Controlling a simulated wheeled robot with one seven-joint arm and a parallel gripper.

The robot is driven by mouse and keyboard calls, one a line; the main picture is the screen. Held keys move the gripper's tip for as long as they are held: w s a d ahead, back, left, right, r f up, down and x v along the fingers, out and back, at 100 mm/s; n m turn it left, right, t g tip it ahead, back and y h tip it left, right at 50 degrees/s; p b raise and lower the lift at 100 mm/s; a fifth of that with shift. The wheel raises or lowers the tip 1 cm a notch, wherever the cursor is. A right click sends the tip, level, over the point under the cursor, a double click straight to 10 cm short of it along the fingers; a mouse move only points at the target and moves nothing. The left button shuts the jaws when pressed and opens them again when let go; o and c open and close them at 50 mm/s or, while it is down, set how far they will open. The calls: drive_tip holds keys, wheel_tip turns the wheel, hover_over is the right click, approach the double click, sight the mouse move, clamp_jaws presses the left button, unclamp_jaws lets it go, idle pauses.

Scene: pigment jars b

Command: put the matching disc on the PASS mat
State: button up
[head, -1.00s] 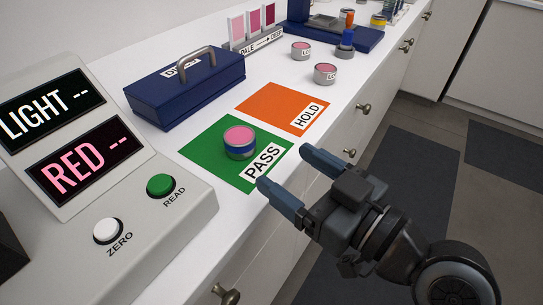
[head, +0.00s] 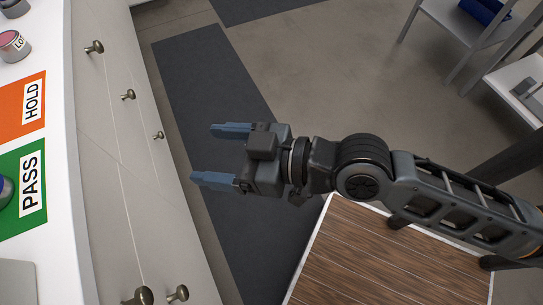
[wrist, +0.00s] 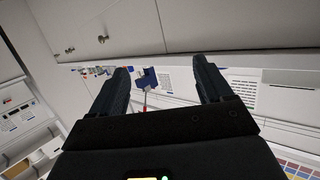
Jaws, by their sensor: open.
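The green PASS mat (head: 12,221) lies on the white counter at the left edge of the head view. Only the side of a round grey and blue pot (head: 6,190) on it shows there; its top is cut off by the frame. A pink-topped pot with a LOT label (head: 13,46) stands farther back on the counter. My gripper (head: 207,154) is open and empty, out over the floor to the right of the counter, apart from the mat. Its two fingers also show spread in the wrist view (wrist: 160,68), with nothing between them.
The orange HOLD mat (head: 14,108) lies just behind the PASS mat. Drawer fronts with knobs (head: 128,95) line the counter. A dark floor mat (head: 205,90) runs beside them. A wooden top (head: 385,265) is at the lower right, and shelving (head: 455,28) stands at the back right.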

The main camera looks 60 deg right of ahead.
drive_tip(key=s+d+m+h, duration=0.1)
drive_tip(key=s+d+h, duration=0.1)
drive_tip(key=s, duration=0.6)
drive_tip(key=s+d+m+h, duration=0.1)
drive_tip(key=s+d, duration=0.1)
drive_tip(key=s, duration=0.7)
drive_tip(key=shift+s+r+h, duration=0.25)
drive_tip(key=shift+r+h, duration=0.15)
drive_tip(key=shift+r, duration=0.05)
drive_tip(key=shift+c, duration=0.4)
